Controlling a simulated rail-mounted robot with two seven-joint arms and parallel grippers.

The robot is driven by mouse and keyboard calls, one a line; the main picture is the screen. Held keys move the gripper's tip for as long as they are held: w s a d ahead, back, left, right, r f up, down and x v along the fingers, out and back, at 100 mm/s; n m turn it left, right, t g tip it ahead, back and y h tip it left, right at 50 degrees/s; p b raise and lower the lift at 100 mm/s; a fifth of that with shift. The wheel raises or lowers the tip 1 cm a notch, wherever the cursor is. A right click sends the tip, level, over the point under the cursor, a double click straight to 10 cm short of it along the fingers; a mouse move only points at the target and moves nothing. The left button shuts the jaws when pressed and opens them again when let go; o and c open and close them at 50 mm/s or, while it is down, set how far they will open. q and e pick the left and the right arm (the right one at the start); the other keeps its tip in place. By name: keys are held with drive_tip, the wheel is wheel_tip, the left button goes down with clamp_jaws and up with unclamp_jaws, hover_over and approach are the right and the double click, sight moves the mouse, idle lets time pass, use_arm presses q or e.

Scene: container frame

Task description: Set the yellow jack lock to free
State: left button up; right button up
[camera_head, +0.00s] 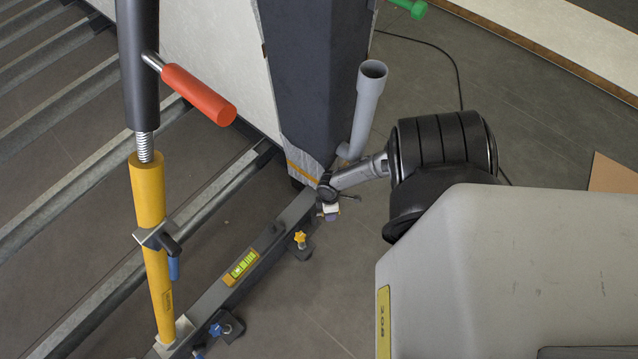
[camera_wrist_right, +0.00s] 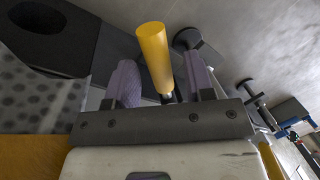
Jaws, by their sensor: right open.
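In the right wrist view a yellow cylindrical handle (camera_wrist_right: 155,58) on a thin dark stem stands between the two purple-grey pads of my right gripper (camera_wrist_right: 160,82). The pads are apart, with a gap visible on each side of the handle. In the head view my right gripper (camera_head: 328,205) is at the foot of the dark post, by the end of the beam, its fingers partly hidden. My left gripper is out of view.
A yellow jack tube (camera_head: 150,200) with a red grip (camera_head: 198,95) and a blue-handled clamp stands at left. The beam (camera_head: 215,295) carries a level (camera_head: 240,267) and a blue knob (camera_head: 220,328). A grey pipe (camera_head: 365,110) rises beside the dark post (camera_head: 310,80).

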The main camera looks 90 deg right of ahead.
wheel_tip(320, 180, up, 5)
drive_tip(key=p, duration=0.4)
drive_tip(key=shift+s+r, duration=0.15)
drive_tip(key=s+a+r+p, duration=0.2)
drive_tip(key=s+r+p, duration=0.3)
drive_tip(key=s, duration=0.6)
drive_tip(key=shift+a+r+p, duration=0.2)
drive_tip(key=shift+r+p, duration=0.15)
drive_tip(key=shift+p, duration=0.3)
